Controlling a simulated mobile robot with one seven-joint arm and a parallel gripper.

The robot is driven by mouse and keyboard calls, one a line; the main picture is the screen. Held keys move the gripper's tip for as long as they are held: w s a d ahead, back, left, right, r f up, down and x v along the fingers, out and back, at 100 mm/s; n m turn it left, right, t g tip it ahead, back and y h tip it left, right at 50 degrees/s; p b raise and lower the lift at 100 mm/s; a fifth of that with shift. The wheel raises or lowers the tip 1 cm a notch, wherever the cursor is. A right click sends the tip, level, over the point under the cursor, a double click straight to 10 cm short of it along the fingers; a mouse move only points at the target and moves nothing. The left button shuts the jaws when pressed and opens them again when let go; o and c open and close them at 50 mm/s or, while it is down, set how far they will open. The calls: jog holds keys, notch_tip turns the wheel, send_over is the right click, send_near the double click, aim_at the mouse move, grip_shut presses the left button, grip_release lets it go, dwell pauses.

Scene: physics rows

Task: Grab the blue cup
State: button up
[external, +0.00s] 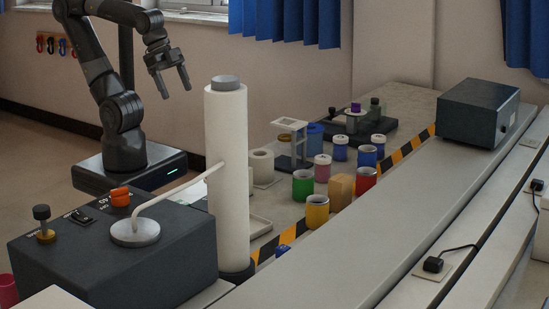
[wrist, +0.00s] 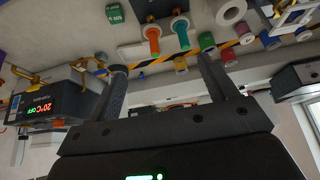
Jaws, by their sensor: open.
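Several blue containers stand on the bench in the external view. A plain blue cup (external: 367,156) stands behind the red cup (external: 365,181). Two blue jars with white tops, one (external: 340,149) to its left and one (external: 378,146) to its right, stand close by. A larger blue container (external: 315,139) is partly hidden behind a pale stand. I cannot tell which one the task means. My gripper (external: 176,92) is open and empty, raised at the left, well apart from all of them. Its two spread fingers also show in the wrist view (wrist: 161,65).
A tall white cylinder (external: 228,175) stands between my arm and the cups in the picture. A dark box (external: 478,112) sits at the right.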

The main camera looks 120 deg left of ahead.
jog(key=shift+w, duration=0.1)
jog(key=w+a+f+n, duration=0.1)
jog(key=w+a+n, duration=0.8)
jog(key=w, duration=0.4)
jog(key=w+a+f+n, duration=0.1)
jog(key=w+a+n, duration=0.6)
jog(key=w+n, duration=0.5)
jog(key=n+y, duration=0.1)
jog(key=n, duration=1.6)
send_near(370, 159)
jog(key=shift+t, duration=0.4)
jog(key=f, duration=0.1)
jog(key=a+f, duration=0.1)
jog(key=f, duration=0.1)
jog(key=a+f, duration=0.1)
jog(key=f, duration=0.1)
jog(key=shift+s+f, duration=0.2)
jog(key=shift+s, duration=0.1)
jog(key=shift+w+a+r+x, duration=0.1)
jog(key=shift+w+x, duration=0.05)
jog(key=shift+x, duration=0.85)
jog(key=shift+w+a+r+x, duration=0.1)
jog(key=shift+w+r+x, duration=0.1)
jog(key=shift+x, duration=0.8)
jog(key=shift+w+a+r+x, duration=0.1)
jog(key=shift+w+x, duration=0.05)
jog(key=shift+x, duration=0.85)
